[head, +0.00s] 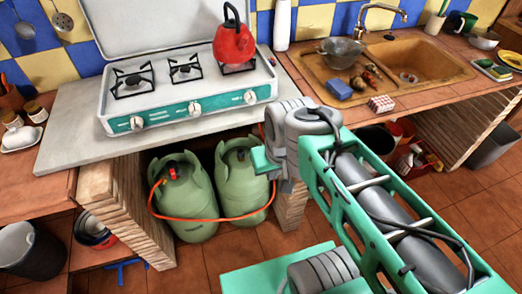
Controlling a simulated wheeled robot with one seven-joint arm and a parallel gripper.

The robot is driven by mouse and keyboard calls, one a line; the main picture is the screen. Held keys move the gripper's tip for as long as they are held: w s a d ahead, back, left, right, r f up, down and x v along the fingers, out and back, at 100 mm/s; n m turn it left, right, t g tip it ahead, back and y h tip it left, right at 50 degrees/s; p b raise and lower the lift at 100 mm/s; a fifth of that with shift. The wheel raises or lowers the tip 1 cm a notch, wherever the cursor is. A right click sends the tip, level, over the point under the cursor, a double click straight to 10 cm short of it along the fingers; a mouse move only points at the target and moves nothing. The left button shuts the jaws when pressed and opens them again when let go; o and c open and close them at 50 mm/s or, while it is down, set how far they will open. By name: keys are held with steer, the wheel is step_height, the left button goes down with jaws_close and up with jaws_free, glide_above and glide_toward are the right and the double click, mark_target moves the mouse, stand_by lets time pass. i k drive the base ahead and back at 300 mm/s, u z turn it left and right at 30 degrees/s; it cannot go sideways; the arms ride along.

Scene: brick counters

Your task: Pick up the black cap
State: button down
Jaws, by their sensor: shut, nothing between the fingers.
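I cannot make out a black cap for certain in the head view. My arm reaches from the lower right toward the stove counter. My gripper (265,161), at the arm's far end, is shut and empty. It shows small, in front of the counter's edge and beside the right gas cylinder. Its fingertips are hard to make out. My arm hides part of the floor and the space under the sink counter.
A white stove (185,88) carries a red kettle (233,43). Two green gas cylinders (185,200) with an orange hose stand below. A sink (428,62) holds dishes on the right counter. A dark bucket (30,252) is at the lower left. Some tiled floor is clear.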

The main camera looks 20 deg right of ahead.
mark_target(240, 152)
steer(key=u, duration=4.25)
steer(key=k, duration=0.85)
steer(key=z, duration=1.5)
